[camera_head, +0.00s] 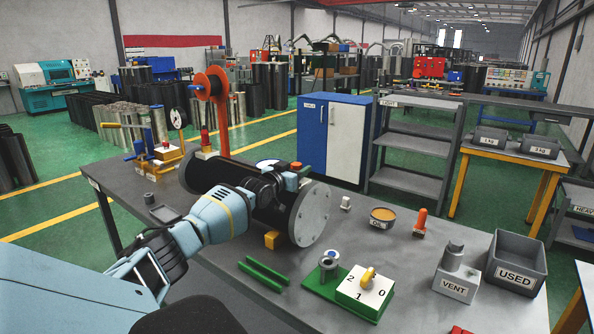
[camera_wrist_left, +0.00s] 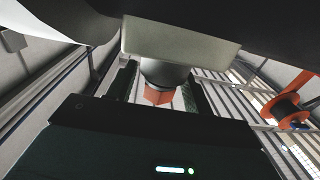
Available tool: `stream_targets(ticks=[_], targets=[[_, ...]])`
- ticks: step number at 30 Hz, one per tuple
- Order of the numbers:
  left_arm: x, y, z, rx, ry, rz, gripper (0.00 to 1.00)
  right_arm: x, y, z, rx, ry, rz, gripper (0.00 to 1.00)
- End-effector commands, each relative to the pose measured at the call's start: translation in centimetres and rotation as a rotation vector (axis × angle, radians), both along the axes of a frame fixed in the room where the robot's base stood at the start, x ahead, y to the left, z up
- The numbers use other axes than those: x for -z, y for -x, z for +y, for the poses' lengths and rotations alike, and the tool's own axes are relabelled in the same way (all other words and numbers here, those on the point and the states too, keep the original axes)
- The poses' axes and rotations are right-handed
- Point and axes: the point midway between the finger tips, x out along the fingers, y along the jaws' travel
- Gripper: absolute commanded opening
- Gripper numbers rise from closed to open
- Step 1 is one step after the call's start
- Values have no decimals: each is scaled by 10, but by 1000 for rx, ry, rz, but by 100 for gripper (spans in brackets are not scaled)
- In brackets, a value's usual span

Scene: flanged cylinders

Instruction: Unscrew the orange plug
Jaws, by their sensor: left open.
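The dark flanged cylinder (camera_head: 262,205) lies on its side on the grey table, with a round grey bolted flange (camera_head: 310,214) at its near end. An orange plug (camera_head: 296,165) shows small at its top, beside my left gripper (camera_head: 299,174). In the left wrist view the orange plug (camera_wrist_left: 157,96) sits on a grey round neck, between the two dark finger pads of my left gripper (camera_wrist_left: 158,92). The fingers are apart, one on each side of the plug. I cannot tell whether they touch it. My right gripper is not in view.
On the table stand a numbered dial block (camera_head: 366,291), green rails (camera_head: 263,272), an orange-tipped part (camera_head: 421,222), an OIL dish (camera_head: 382,217), a VENT block (camera_head: 457,275) and an empty USED bin (camera_head: 516,264). An orange reel (camera_head: 211,85) stands behind the cylinder.

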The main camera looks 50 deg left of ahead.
Motion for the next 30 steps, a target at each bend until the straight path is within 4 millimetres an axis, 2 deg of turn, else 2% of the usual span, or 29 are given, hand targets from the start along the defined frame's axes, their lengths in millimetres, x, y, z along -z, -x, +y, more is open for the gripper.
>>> stream_targets(ticks=[5, 30], targets=[[2, 4, -3, 4, 4, 1, 51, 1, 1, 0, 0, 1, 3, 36], [-1, 58, -13, 0, 0, -2, 51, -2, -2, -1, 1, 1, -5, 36]])
